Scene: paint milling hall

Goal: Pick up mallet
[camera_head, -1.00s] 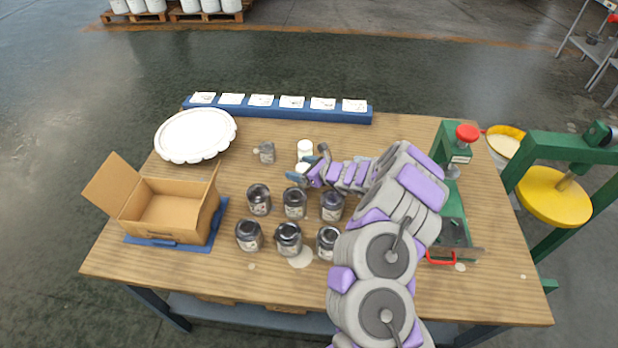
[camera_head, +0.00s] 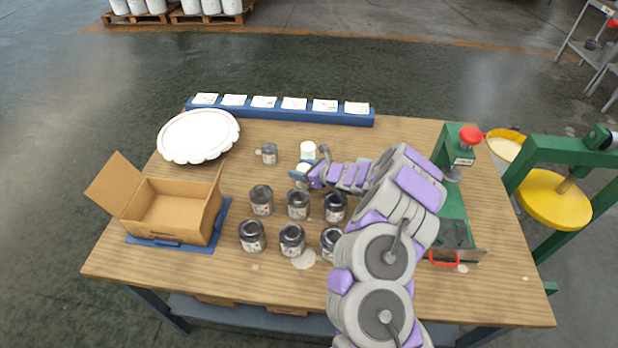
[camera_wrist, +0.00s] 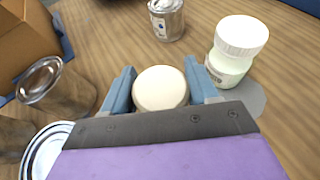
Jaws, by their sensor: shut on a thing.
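My gripper (camera_head: 304,172) is over the middle of the table, just behind the rows of dark jars. In the wrist view, its two blue fingers (camera_wrist: 160,92) are shut on a round, cream-coloured piece (camera_wrist: 160,88), which I take to be the mallet's head seen end-on. It shows as a small pale spot between the fingers in the head view (camera_head: 303,168). No handle can be made out. Whether the piece touches the table cannot be told.
A white-lidded jar (camera_wrist: 236,50) stands close beside the right finger. A small metal can (camera_head: 269,154) stands behind. Several dark jars (camera_head: 298,205) are in front. An open cardboard box (camera_head: 165,232) and white plate (camera_head: 198,136) are left; a green press (camera_head: 455,205) is right.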

